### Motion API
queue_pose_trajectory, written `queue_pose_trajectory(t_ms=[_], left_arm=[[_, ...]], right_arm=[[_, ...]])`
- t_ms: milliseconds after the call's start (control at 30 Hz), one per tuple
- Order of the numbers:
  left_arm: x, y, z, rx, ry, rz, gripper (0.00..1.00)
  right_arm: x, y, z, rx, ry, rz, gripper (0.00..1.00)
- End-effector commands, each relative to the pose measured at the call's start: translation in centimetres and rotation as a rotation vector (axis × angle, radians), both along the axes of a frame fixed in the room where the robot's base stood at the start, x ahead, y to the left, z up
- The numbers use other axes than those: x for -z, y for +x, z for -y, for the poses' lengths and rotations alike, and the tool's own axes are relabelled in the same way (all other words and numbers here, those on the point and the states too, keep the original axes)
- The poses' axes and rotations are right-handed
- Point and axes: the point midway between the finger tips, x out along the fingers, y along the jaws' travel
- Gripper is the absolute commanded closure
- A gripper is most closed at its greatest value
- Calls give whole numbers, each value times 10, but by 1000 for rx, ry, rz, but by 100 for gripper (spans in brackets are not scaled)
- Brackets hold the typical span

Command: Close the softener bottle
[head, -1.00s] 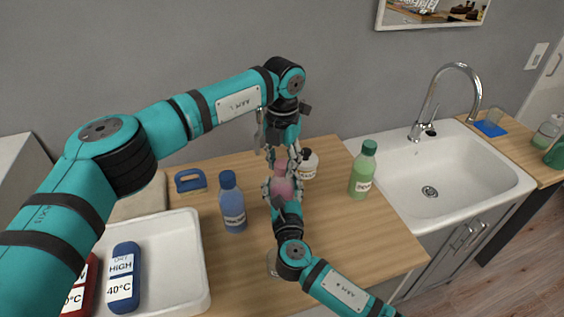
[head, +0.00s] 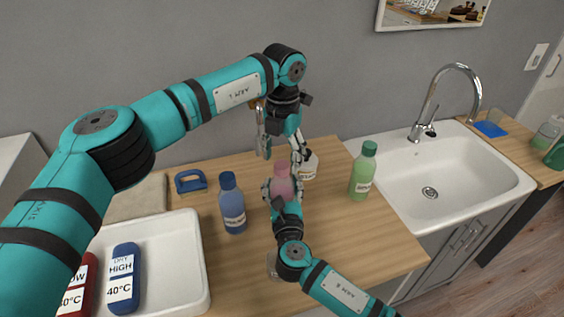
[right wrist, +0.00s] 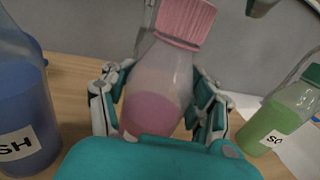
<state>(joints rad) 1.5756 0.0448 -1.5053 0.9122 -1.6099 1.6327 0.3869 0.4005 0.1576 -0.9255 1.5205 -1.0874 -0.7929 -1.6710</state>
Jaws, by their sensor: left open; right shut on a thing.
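A pink bottle (head: 282,189) stands upright on the wooden counter, with its label hidden. In the right wrist view the bottle (right wrist: 152,108) has pink liquid low down and a ribbed pink cap (right wrist: 186,22) on its neck. My right gripper (right wrist: 160,100) is shut around the bottle's body. My left gripper (head: 281,148) is open just above the cap, its fingers spread and apart from it. A green bottle (head: 362,172), whose label begins "SO" in the right wrist view (right wrist: 285,115), stands to the right, capped. I cannot tell which bottle is the softener.
A blue bottle (head: 232,204) stands close on the left. A white tray (head: 188,270) holds red and blue containers. A sink (head: 455,180) lies right. The counter's right front is clear.

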Motion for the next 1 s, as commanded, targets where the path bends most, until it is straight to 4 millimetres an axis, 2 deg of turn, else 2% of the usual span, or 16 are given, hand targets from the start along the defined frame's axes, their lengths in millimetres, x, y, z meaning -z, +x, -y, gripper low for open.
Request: queue_pose_trajectory(t_ms=[33,200,400,600,833,867,1000], left_arm=[[-13,1,0,0,0,4,39],[-50,1,1,-1,-1,5,39],[-81,1,1,0,1,2,39],[-93,1,0,0,1,0,39],[-94,0,1,0,1,0,39],[-94,1,1,0,1,0,39],[-93,1,1,0,1,0,39]], right_arm=[[0,0,0,0,0,0,100],[0,0,0,0,0,0,100],[0,0,0,0,0,0,100],[0,0,0,0,0,0,100],[0,0,0,0,0,0,100],[0,0,0,0,0,0,42],[0,0,0,0,0,0,24]])
